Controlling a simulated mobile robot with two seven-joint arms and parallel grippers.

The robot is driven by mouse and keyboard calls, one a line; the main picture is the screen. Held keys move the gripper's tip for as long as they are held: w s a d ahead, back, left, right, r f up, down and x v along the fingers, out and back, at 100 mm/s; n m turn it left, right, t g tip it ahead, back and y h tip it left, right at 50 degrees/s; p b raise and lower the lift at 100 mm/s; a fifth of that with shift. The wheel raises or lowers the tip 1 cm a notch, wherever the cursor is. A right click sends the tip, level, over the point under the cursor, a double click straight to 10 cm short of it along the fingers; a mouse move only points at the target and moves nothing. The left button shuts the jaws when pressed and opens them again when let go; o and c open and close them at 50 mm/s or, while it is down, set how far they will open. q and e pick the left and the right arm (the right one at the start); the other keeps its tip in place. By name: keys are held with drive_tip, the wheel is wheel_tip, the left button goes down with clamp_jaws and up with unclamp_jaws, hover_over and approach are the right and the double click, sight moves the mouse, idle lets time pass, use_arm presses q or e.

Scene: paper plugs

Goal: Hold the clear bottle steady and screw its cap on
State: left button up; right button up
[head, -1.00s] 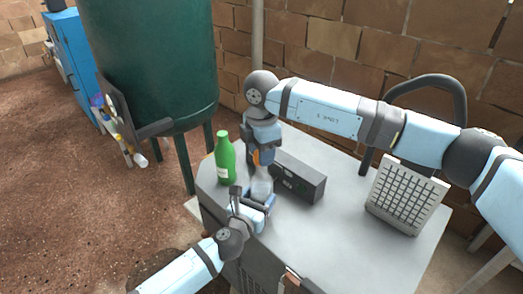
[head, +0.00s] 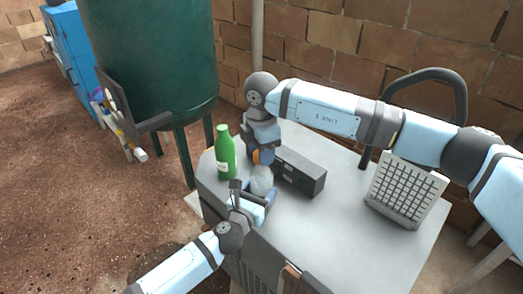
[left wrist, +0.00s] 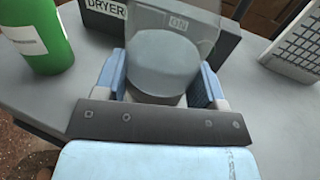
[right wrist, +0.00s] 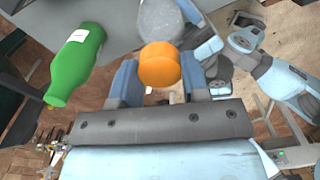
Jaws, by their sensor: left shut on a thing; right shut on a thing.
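The clear bottle (head: 262,181) stands upright near the table's left front edge. My left gripper (head: 257,197) is shut on it, with one finger on each side; in the left wrist view the bottle (left wrist: 164,62) rises between the fingers. My right gripper (head: 262,152) is above the bottle, pointing down, shut on an orange cap (right wrist: 160,64). The cap also shows in the head view (head: 256,158), just over the bottle's top. The bottle's neck is hidden, and I cannot tell whether the cap touches it.
A green bottle (head: 225,155) stands just left of the clear bottle. A dark box labelled DRYER (head: 301,173) lies close behind it on the right. A pale gridded panel (head: 404,190) stands farther right. The table (head: 340,235) is clear at the front right.

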drive_tip(key=shift+f, duration=0.5)
use_arm(q)
clamp_jaws()
use_arm(e)
drive_tip(key=m, duration=0.8)
drive_tip(key=shift+s+a+f, duration=0.1)
drive_tip(key=shift+s+a, duration=0.05)
drive_tip(key=shift+a, duration=0.1)
drive_tip(key=shift+d+m, duration=0.2)
drive_tip(key=shift+m, duration=0.7)
drive_tip(key=o, duration=0.9)
